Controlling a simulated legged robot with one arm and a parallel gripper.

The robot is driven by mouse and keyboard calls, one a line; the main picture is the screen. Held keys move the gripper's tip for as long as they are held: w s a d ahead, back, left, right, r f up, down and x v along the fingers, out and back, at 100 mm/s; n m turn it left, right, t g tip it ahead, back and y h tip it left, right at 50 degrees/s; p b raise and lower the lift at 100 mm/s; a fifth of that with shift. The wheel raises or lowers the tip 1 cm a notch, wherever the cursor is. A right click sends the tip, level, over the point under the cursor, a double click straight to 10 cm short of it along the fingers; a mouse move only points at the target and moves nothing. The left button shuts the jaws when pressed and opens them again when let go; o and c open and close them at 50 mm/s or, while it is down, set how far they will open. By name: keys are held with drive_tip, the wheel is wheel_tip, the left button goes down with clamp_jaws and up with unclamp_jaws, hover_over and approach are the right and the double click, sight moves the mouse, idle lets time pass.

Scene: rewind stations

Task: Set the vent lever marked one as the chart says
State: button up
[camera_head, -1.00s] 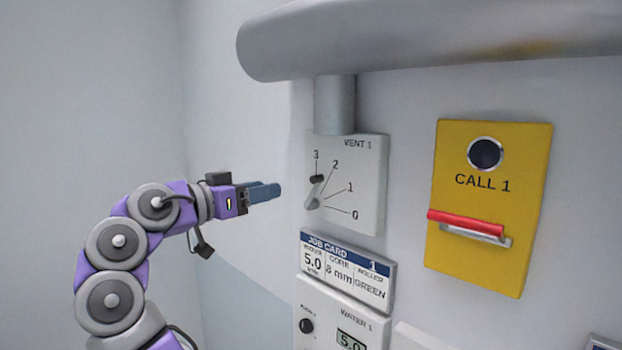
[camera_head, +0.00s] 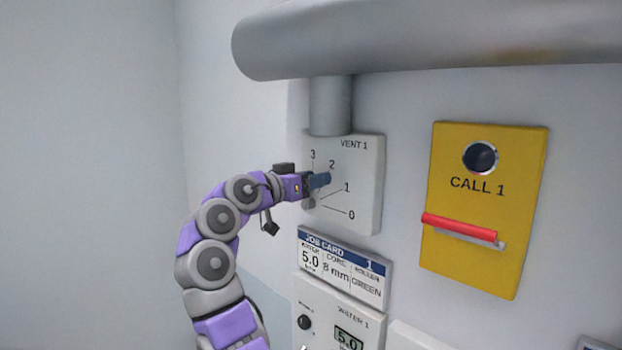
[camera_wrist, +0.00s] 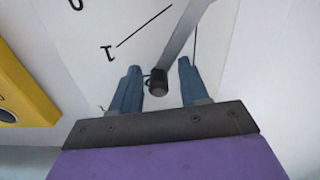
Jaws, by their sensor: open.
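The VENT 1 panel (camera_head: 362,190) is a pale plate on the wall with a scale marked 0 to 3. My gripper (camera_head: 322,180) is in front of the scale and covers most of the vent lever; only its grey base (camera_head: 309,203) shows below. In the wrist view the lever (camera_wrist: 188,32) is a grey bar with a black knob (camera_wrist: 157,84). The knob lies between my two open blue fingers, with a gap to the right finger; contact with the left one is unclear. I cannot tell the lever's exact setting. No chart of vent settings shows.
A job card (camera_head: 344,268) marked 1 reads 5.0, 8 mm, GREEN. Below it is a WATER 1 panel (camera_head: 340,312) with a knob and display. A yellow CALL 1 box (camera_head: 485,212) with a red bar is to the right. A thick grey pipe (camera_head: 430,40) runs above.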

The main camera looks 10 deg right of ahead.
drive_tip(key=shift+a, duration=0.15)
drive_tip(key=shift+c, duration=0.3)
drive_tip(key=shift+c, duration=1.4)
clamp_jaws()
